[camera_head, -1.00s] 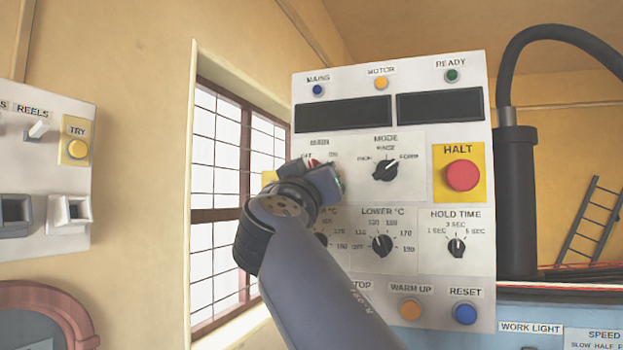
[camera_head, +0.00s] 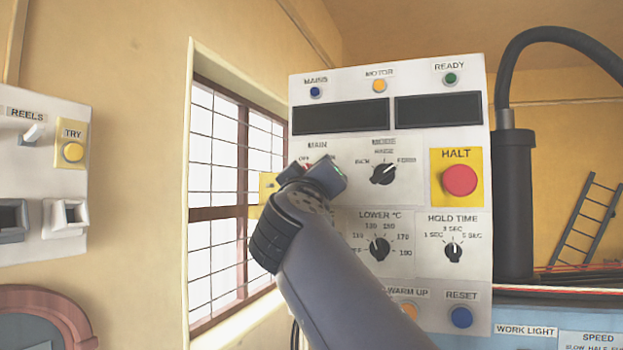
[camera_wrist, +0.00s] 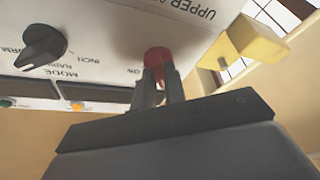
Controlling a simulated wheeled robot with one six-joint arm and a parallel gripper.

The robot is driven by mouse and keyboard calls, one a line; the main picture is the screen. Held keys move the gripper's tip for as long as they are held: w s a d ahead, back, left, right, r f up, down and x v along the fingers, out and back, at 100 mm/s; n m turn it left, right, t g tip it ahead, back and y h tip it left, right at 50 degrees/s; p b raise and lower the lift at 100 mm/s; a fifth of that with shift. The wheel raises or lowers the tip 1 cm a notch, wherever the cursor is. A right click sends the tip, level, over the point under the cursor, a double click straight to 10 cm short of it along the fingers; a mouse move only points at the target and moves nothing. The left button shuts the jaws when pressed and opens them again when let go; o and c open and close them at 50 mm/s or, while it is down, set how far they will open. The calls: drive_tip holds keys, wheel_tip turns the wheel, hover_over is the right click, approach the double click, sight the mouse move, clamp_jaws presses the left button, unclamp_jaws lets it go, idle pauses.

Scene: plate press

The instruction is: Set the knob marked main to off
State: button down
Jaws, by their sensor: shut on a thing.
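The main knob is the red one under the MAIN label on the white control panel (camera_head: 410,140). In the wrist view the red knob (camera_wrist: 158,56) sits between my two dark fingertips, close to the panel face. My gripper (camera_wrist: 161,82) is shut on this knob. In the head view my gripper (camera_head: 322,178) covers most of the knob, and only a little red shows. The OFF mark is readable at the upper left of the knob. An ON mark shows beside it in the wrist view. The knob's pointer is hidden, so I cannot tell its setting.
The MODE knob (camera_head: 383,173) is just right of my gripper, and the red HALT button (camera_head: 460,180) is farther right. A yellow box (camera_wrist: 255,38) sticks out beside the panel. A window (camera_head: 230,200) is to the left.

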drive_tip(key=c, duration=1.5)
unclamp_jaws()
drive_tip(key=shift+o, duration=0.2)
drive_tip(key=shift+s, duration=0.1)
drive_tip(key=b+v, duration=0.5)
drive_tip(key=v, duration=0.5)
drive_tip(key=shift+s+f, duration=0.2)
drive_tip(key=shift+s, duration=0.05)
drive_tip(key=shift+a, duration=0.1)
